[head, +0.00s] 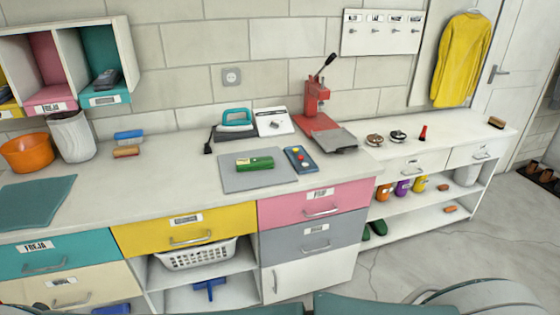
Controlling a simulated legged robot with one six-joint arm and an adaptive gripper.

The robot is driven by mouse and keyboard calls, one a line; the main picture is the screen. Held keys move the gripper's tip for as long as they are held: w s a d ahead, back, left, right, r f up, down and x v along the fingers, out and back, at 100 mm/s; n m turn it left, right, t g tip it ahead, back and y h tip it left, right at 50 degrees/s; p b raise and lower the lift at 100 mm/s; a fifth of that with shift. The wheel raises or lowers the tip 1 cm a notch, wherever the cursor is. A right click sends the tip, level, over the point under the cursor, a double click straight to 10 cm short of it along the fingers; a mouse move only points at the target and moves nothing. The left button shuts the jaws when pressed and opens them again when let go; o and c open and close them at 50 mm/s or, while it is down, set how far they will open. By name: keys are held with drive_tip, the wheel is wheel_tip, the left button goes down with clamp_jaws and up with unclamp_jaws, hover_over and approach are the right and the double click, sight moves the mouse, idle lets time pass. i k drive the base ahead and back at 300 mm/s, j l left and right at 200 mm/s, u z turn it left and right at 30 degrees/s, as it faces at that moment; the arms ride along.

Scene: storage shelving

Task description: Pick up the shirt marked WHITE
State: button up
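One shirt-like garment shows in the head view: a yellow long-sleeved one (461,60), hanging on a hanger at the upper right beside the door. I cannot make out any marking on it. No white shirt and no readable WHITE label show in this view. A white hook board (383,33) on the wall has several small labels too small to read with certainty, and no garment hangs from its hooks. My gripper is not in view.
A long white counter (165,180) with coloured drawers runs along the wall. On it are an iron (236,120), a red press (317,92) and an orange bowl (27,152). A low shelf unit (430,202) stands right. Grey floor (450,255) is open at the lower right.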

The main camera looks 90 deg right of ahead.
sight(264, 163)
drive_tip(key=z, duration=2.75)
